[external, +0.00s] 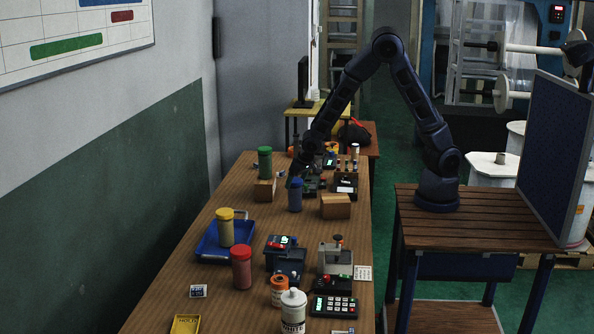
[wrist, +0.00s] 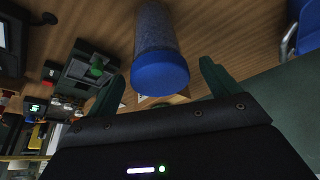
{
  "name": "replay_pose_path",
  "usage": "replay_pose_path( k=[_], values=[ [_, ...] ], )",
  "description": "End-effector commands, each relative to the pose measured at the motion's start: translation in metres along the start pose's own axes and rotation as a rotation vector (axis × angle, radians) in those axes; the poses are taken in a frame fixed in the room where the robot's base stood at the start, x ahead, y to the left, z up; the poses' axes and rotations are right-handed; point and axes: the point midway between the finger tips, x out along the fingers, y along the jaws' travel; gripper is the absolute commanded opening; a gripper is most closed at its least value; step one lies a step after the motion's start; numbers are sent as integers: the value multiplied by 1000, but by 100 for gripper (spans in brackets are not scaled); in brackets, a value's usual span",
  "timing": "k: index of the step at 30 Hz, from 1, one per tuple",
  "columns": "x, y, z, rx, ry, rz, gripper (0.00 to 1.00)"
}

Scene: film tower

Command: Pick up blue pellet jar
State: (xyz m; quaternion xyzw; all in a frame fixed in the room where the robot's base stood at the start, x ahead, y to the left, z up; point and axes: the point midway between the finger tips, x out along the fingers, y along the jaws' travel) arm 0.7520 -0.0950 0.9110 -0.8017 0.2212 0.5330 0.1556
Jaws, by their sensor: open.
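The blue pellet jar (external: 295,195) stands upright on the long wooden table, near its middle, with a blue lid. It also shows in the wrist view (wrist: 158,60), where its blue lid is close to the fingers. My gripper (external: 297,168) is above and beside the jar in the external view. In the wrist view my gripper (wrist: 165,82) has its two fingers spread apart, with the jar's lid showing between and just beyond them. The gripper is empty. Whether the fingers touch the jar cannot be told.
A green-lidded jar (external: 265,162) stands on a block just left of the blue jar. A cardboard box (external: 336,206) lies just right. A yellow-lidded jar (external: 226,227) stands in a blue tray (external: 208,250); a red jar (external: 241,267) is nearer. Devices (external: 333,262) crowd the table's right side.

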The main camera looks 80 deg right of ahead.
Motion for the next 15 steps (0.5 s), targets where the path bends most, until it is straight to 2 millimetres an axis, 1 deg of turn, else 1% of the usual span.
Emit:
replay_pose_path(
  k=[6, 9, 12, 15],
  values=[
    [28, 1, 1, 0, -2, 2, 88],
    [39, 2, 0, 1, -2, 2, 88],
    [44, 1, 1, 0, -1, 1, 88],
    [44, 1, 1, -1, -1, 0, 88]
  ],
)
